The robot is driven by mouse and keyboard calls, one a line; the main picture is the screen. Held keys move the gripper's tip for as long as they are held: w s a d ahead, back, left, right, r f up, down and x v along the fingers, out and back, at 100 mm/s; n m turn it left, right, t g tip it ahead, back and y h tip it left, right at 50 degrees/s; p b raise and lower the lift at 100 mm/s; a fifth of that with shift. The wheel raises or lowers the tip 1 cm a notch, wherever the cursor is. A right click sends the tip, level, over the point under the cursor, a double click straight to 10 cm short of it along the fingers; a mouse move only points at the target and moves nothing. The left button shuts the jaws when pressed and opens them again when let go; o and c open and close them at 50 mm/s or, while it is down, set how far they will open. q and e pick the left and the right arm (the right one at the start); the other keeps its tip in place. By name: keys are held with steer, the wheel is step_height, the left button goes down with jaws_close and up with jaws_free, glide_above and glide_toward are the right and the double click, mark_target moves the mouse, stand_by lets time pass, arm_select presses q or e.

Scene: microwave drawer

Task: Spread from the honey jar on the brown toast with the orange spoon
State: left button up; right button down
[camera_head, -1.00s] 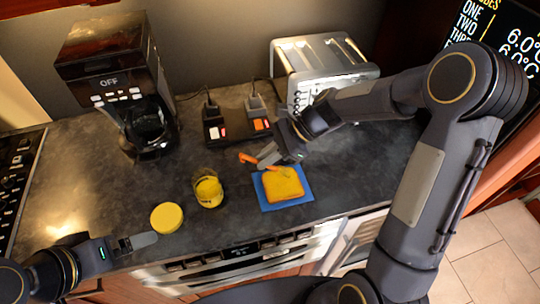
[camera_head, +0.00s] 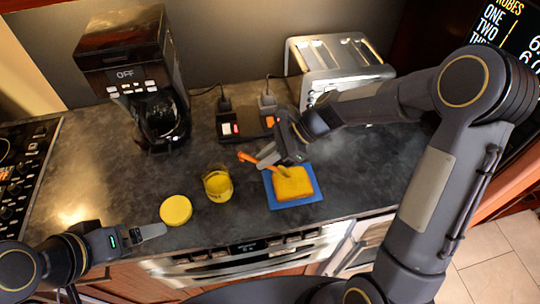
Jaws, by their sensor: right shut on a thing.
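The honey jar (camera_head: 217,184) stands open on the dark counter, with yellow honey in it. Its yellow lid (camera_head: 176,210) lies to its left. The toast (camera_head: 293,184), yellow on top, lies on a blue mat (camera_head: 283,205) to the right of the jar. My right gripper (camera_head: 268,159) is shut on the orange spoon (camera_head: 246,157), just above the toast's upper left edge. The handle sticks out to the left and the spoon's other end is over or on the toast; contact is unclear. My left gripper (camera_head: 152,231) is beside the lid, low at the left; its jaw gap is not clear.
A coffee maker (camera_head: 134,80) stands at the back left and a silver toaster (camera_head: 338,64) at the back right. A power strip (camera_head: 245,124) with plugs lies between them. A stove (camera_head: 20,170) is at the far left. The counter right of the mat is clear.

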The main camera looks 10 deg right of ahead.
mark_target(252, 156)
steer(key=shift+a, duration=0.6)
steer(key=shift+r, duration=0.15)
step_height(252, 156, up, 3)
steer(key=shift+f+p, duration=0.2)
steer(key=shift+p, duration=1)
steer(key=shift+r, duration=2.1)
